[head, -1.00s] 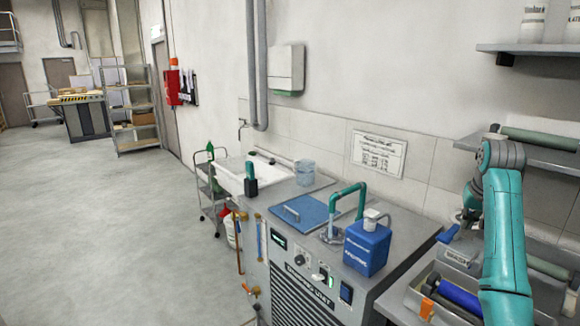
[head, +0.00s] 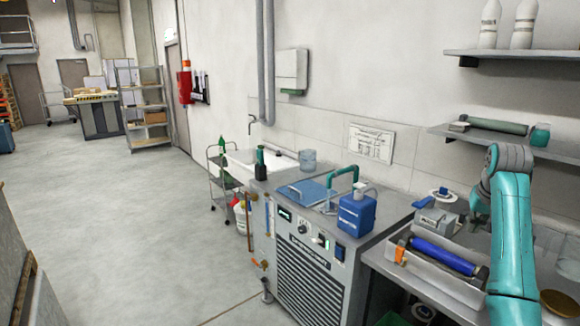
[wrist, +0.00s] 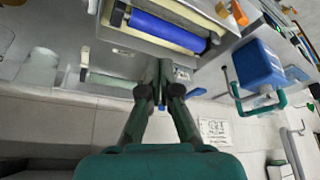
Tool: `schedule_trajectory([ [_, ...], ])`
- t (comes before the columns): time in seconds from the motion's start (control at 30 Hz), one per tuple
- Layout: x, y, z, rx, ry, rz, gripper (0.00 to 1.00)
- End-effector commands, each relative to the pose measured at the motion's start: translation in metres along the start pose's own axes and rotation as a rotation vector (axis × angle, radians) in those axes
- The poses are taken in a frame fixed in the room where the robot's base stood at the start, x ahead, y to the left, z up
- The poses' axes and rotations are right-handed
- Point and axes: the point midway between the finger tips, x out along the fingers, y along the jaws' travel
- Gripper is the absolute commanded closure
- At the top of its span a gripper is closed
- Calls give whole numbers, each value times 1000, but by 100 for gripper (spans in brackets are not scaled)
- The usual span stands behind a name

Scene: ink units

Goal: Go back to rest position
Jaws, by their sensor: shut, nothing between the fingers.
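My teal arm hangs at the right of the head view, with my gripper (head: 478,208) pointing down and away, partly hidden behind the arm. In the wrist view my gripper (wrist: 160,92) shows its two dark fingers drawn together, with nothing held between them. It is over the bench area, near the tray (wrist: 140,42) with the blue roller (wrist: 168,31). No contact with the tray can be made out.
The tray (head: 416,273) and its blue roller (head: 444,255) lie on the right-hand bench. A blue canister (head: 356,213) stands on the grey chiller unit (head: 310,262). A shelf (head: 520,146) juts from the wall above. Open floor (head: 130,215) lies left.

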Motion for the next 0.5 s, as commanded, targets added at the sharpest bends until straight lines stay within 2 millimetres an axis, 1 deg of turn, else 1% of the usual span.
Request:
schedule_trajectory([
  [0.27, 28, -7, 12, -8, 18, -4, 100],
  [0.37, 41, -11, 18, -12, 26, -5, 100],
  [0.5, 63, -17, 30, -19, 44, -9, 100],
])
